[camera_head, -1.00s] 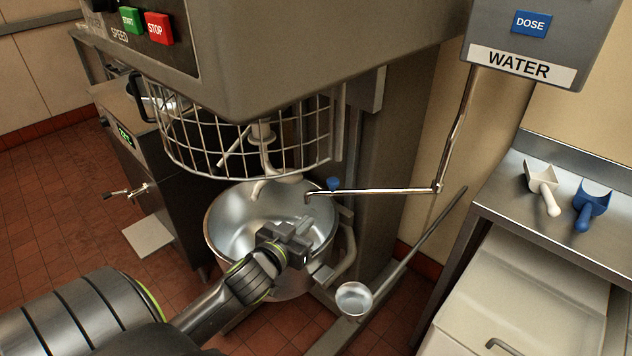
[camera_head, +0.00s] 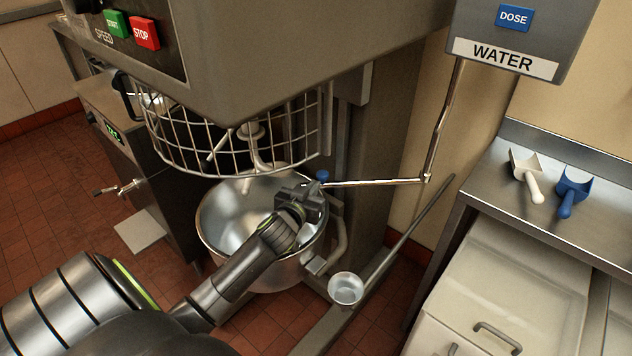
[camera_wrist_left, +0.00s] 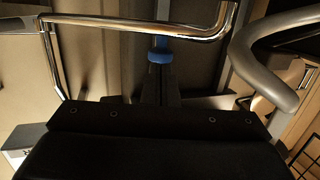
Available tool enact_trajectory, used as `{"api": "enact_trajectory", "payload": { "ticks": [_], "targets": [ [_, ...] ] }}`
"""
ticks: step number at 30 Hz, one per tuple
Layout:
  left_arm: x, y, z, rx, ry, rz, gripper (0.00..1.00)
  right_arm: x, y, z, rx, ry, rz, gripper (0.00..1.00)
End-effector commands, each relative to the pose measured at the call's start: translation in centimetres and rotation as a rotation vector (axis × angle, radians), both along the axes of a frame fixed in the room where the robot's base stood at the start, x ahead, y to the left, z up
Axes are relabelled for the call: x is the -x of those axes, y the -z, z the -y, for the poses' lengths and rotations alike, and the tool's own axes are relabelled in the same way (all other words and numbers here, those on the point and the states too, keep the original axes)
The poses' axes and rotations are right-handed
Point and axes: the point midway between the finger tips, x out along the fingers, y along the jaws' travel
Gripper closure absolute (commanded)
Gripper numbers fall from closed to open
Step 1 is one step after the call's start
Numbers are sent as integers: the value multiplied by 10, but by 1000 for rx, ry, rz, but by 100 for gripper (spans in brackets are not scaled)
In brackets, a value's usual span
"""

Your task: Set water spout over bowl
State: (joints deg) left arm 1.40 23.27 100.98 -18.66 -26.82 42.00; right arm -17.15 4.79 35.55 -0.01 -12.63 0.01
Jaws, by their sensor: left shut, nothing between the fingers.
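The chrome water spout (camera_head: 380,182) runs from an elbow below the water box leftward to the bowl's rear right rim. My left gripper hides its outlet end in the head view. In the left wrist view the spout (camera_wrist_left: 130,27) crosses the top and its bent end shows at upper right. A blue knob (camera_head: 323,175) is by the spout; it also shows in the wrist view (camera_wrist_left: 160,52). The steel mixer bowl (camera_head: 225,225) stands under the mixer. My left gripper (camera_head: 314,187) is shut and empty, above the bowl's right side, close to the spout. My right gripper is out of view.
The wire guard (camera_head: 200,135) and mixing hook (camera_head: 255,165) hang above the bowl. Scoops (camera_head: 570,190) lie on the right counter.

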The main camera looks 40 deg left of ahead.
Motion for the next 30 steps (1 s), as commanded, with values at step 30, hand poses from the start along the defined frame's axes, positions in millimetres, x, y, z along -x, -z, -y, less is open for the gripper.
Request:
{"api": "enact_trajectory", "payload": {
  "ticks": [30],
  "targets": [
    [-53, 4, -35, -2, -1, 2, 100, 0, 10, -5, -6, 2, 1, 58]
  ]
}}
